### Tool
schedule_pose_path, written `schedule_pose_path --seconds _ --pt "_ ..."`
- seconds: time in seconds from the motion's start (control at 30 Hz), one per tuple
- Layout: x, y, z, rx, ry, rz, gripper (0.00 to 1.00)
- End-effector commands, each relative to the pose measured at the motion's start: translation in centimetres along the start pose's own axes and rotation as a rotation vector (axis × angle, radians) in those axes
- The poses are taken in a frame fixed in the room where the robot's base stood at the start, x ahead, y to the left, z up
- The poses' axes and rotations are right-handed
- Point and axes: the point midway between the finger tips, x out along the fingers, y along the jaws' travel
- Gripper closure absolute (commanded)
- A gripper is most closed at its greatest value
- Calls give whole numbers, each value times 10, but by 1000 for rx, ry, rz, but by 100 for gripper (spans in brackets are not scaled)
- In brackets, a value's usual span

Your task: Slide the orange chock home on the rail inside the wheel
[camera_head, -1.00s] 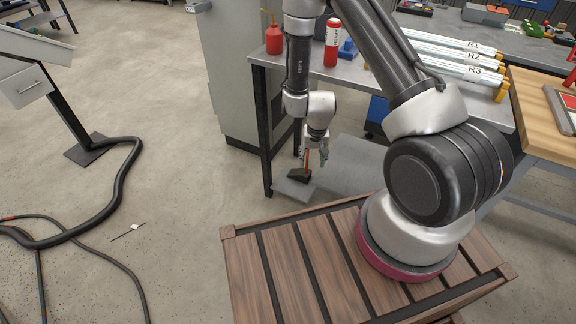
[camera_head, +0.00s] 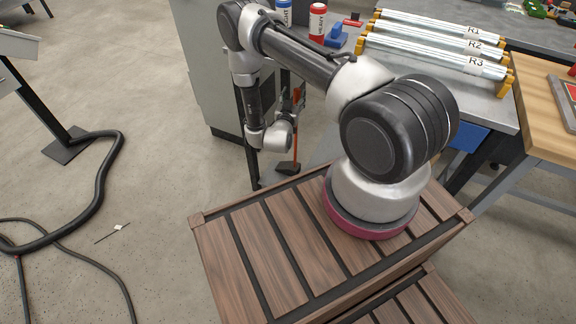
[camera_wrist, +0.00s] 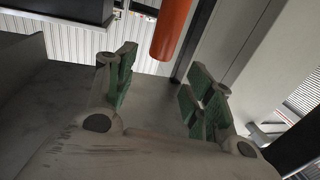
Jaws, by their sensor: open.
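I cannot make out an orange chock, a wheel or a rail for certain in either view. In the head view an orange upright piece (camera_head: 296,138) stands on a black foot (camera_head: 288,168) on the floor, beside my wrist. In the wrist view a smooth orange cylinder (camera_wrist: 171,30) comes down from the top edge, beyond the fingers; I cannot tell whether it is the same piece. My gripper (camera_wrist: 163,80) is open, its green-padded fingers apart with nothing between them.
A metal bench carries labelled tubes (camera_head: 438,48), a red bottle (camera_head: 317,24) and a blue block (camera_head: 337,36). A grey cabinet (camera_head: 212,75) stands to its left. A black hose (camera_head: 98,195) and thinner cables cross the floor at left. Floor between hose and cabinet is largely clear.

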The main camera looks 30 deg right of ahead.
Motion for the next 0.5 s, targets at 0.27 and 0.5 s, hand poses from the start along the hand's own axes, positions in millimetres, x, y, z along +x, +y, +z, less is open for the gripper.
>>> schedule_pose_path --seconds 0.27,0.5 --pt "40 3 11 1 -1 1 47" --pt "62 2 11 0 -3 -2 47"
